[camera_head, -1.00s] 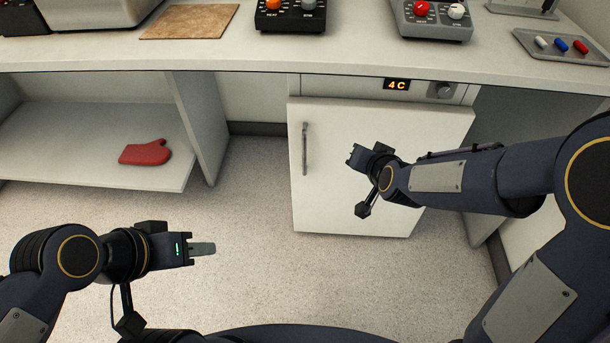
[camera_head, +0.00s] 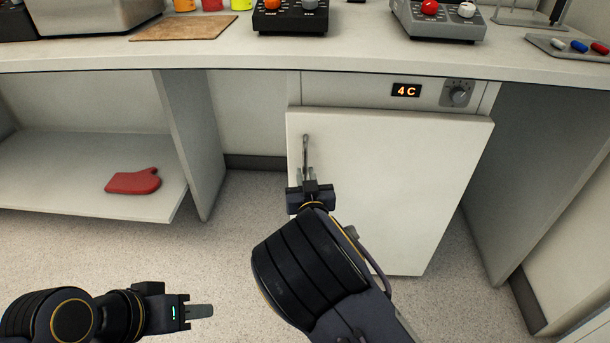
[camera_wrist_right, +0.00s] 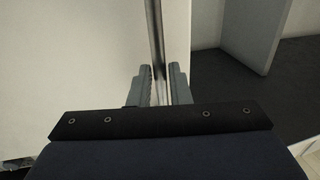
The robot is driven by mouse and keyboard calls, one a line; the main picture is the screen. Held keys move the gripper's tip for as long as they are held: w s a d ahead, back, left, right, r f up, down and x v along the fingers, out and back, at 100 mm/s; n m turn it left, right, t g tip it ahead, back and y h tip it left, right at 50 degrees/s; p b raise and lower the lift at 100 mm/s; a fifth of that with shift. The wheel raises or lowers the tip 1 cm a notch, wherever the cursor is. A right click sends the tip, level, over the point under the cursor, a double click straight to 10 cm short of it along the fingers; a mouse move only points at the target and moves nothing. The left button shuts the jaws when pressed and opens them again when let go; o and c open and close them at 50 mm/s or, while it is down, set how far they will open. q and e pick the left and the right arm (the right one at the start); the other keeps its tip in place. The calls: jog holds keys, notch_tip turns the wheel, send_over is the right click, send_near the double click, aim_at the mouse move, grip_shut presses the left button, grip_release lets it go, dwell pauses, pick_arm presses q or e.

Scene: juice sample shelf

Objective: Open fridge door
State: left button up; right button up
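The fridge door (camera_head: 400,175) is a white panel under the counter and looks closed. Its thin vertical metal handle (camera_head: 306,150) is near the door's left edge. My right gripper (camera_head: 310,184) is at the handle's lower part. In the right wrist view the handle (camera_wrist_right: 155,35) runs down between the two grey fingers of that gripper (camera_wrist_right: 161,85). The fingers stand apart on either side of it, with a narrow gap. Whether either finger touches it is unclear. My left gripper (camera_head: 200,311) is low at the left, away from the door, with no object visible in it.
A panel with a 4 C display (camera_head: 406,91) and a knob (camera_head: 458,94) is above the door. A red mitt (camera_head: 133,181) lies on the low shelf (camera_head: 90,200) at left. The floor (camera_head: 235,235) before the fridge is clear. Control boxes (camera_head: 290,17) stand on the counter.

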jog(key=shift+w+a, duration=0.2)
jog(key=shift+w, duration=0.85)
jog(key=shift+c, duration=0.5)
grip_shut()
jog(key=shift+s, duration=0.1)
